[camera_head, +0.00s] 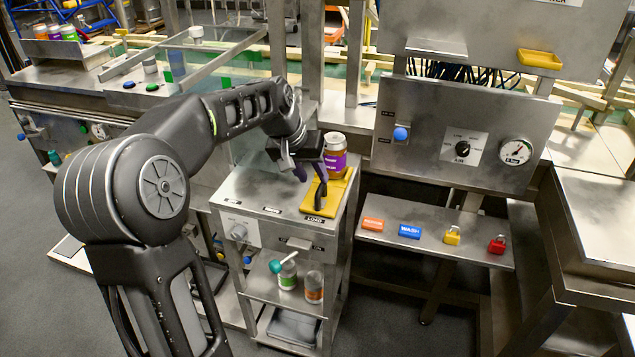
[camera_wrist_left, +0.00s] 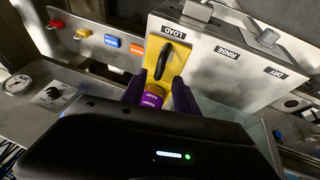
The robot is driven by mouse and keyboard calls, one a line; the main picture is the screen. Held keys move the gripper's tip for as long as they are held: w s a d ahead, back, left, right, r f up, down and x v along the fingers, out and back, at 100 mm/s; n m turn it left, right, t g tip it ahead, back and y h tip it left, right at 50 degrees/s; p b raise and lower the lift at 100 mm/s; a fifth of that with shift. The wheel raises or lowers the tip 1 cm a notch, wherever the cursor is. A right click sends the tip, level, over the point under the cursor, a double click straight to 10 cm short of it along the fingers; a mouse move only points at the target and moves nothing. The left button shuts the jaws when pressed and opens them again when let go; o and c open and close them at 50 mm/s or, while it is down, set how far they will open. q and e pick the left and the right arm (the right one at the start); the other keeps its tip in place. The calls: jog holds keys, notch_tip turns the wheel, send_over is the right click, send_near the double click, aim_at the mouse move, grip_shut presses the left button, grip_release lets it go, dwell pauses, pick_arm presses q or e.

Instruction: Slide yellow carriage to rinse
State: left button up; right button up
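The yellow carriage (camera_head: 337,190) sits at the LOAD end of a steel cabinet top, and also shows in the left wrist view (camera_wrist_left: 153,48). Its upright black handle (camera_head: 320,196) stands near the LOAD label; in the wrist view the handle (camera_wrist_left: 163,62) lies just ahead of my fingers. My right gripper is out of view.
The RINSE label (camera_wrist_left: 228,54) and DRY label (camera_wrist_left: 274,72) follow LOAD along the clear cabinet top (camera_head: 255,185). A shelf at right (camera_head: 435,232) holds orange and blue blocks and yellow and red padlocks. Cans stand on the lower cabinet shelf (camera_head: 262,288).

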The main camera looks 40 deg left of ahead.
aim_at(320, 187)
pick_arm(q)
jog(key=shift+x, duration=2.25)
jog(key=shift+c, duration=0.4)
grip_shut()
